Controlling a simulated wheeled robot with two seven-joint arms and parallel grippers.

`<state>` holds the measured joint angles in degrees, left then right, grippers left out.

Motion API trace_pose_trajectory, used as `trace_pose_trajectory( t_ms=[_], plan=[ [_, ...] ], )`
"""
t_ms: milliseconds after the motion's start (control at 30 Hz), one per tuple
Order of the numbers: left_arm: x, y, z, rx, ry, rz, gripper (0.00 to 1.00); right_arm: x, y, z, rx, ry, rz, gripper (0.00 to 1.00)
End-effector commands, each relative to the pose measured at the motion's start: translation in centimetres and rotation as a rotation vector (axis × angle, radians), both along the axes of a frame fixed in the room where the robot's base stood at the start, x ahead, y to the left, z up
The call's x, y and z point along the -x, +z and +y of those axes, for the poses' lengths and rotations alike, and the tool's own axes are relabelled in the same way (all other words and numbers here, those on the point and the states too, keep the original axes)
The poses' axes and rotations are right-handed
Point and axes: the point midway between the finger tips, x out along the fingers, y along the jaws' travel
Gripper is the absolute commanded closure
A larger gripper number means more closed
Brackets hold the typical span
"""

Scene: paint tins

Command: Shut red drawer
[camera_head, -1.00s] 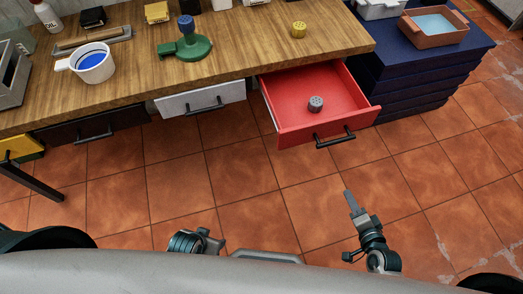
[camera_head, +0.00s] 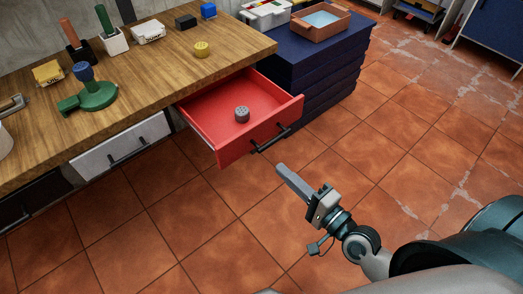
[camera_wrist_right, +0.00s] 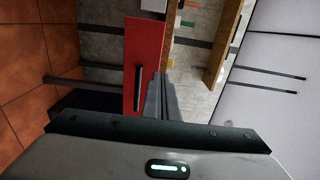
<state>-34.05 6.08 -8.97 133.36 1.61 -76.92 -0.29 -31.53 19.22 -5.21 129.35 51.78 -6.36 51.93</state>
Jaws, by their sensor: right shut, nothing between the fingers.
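The red drawer (camera_head: 229,145) stands pulled out from under the wooden workbench. A grey knobbed piece (camera_head: 242,114) rests inside it. Its dark bar handle (camera_head: 270,139) is on the front panel. My right gripper (camera_head: 281,170) is shut and empty, a short way in front of the drawer, apart from the handle. In the right wrist view the shut fingers (camera_wrist_right: 162,98) point toward the red drawer front (camera_wrist_right: 143,50), with the handle (camera_wrist_right: 138,88) just left of the fingertips. My left gripper is not in view.
A white drawer (camera_head: 120,145) beside the red one is shut. A dark blue cabinet (camera_head: 320,70) stands right of the drawer. The tiled floor in front is clear.

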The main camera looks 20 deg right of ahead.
Motion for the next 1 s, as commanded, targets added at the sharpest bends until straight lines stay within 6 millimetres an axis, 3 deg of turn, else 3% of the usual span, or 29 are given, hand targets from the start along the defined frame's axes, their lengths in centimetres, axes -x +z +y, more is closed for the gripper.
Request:
trace_pose_trajectory(
  t_ms=[367, 1000],
  plan=[
    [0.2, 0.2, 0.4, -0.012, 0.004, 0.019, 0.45, -2.9, 0.1, 1.0, 0.000, -0.001, -0.002, 1.00],
    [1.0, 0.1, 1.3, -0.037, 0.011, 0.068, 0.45, -12.1, 0.0, 4.4, 0.001, -0.001, -0.001, 1.00]
  ],
)
